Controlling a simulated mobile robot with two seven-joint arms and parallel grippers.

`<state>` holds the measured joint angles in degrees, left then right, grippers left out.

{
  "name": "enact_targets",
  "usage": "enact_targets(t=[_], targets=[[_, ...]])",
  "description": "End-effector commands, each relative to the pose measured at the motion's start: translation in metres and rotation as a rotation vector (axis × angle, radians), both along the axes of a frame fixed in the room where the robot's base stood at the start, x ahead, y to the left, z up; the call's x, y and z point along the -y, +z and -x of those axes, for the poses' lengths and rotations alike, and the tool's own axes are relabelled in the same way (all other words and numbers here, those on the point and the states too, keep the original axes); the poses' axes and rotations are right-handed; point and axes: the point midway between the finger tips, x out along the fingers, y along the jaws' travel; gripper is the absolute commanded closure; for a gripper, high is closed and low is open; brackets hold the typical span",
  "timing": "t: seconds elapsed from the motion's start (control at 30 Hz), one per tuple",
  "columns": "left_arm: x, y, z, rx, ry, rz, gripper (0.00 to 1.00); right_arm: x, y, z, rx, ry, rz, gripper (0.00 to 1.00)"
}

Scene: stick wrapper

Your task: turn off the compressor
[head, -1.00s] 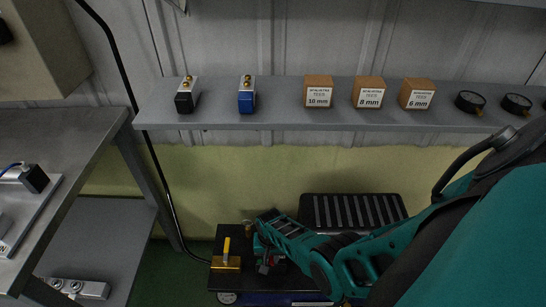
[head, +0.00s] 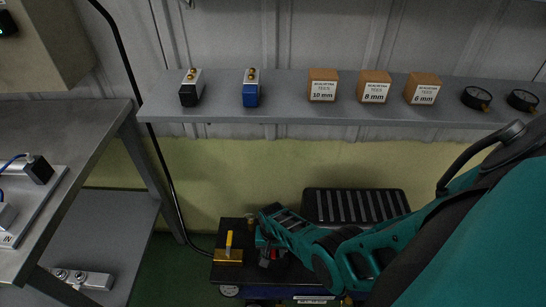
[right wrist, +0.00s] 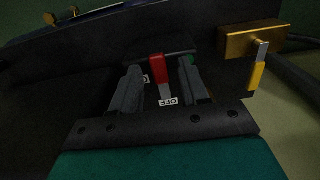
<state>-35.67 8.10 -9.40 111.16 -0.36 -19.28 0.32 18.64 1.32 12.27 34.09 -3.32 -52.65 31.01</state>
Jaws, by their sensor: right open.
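The compressor (head: 311,206) stands low on the floor against the wall, with a black slatted cover and a dark top panel. Its red switch lever (right wrist: 157,68) shows in the right wrist view, with a white OFF label (right wrist: 168,101) below its tip and another, partly hidden label beside it. My right gripper (right wrist: 160,66) is open, with one finger on each side of the red lever; whether either finger touches it I cannot tell. In the head view my right gripper (head: 270,258) is over the dark panel and mostly hides the switch. My left gripper is not in view.
A brass valve with a yellow handle (head: 229,244) sits left of my right gripper, also in the right wrist view (right wrist: 257,75). A grey shelf (head: 290,108) above holds fittings, boxes and gauges. A grey workbench (head: 75,130) is at left.

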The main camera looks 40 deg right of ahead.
Motion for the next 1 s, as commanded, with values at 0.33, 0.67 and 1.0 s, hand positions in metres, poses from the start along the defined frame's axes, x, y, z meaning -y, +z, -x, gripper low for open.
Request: enact_targets(t=[0.33, 0.67, 1.0], targets=[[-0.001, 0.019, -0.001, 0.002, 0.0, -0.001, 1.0, 0.0, 0.023, 0.0, 0.001, 0.001, 0.001, 0.55], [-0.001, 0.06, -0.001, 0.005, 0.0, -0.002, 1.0, 0.0, 0.087, 0.0, 0.001, 0.001, 0.0, 0.55], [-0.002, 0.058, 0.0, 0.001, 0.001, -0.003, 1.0, 0.0, 0.12, 0.0, 0.001, 0.001, 0.0, 0.55]])
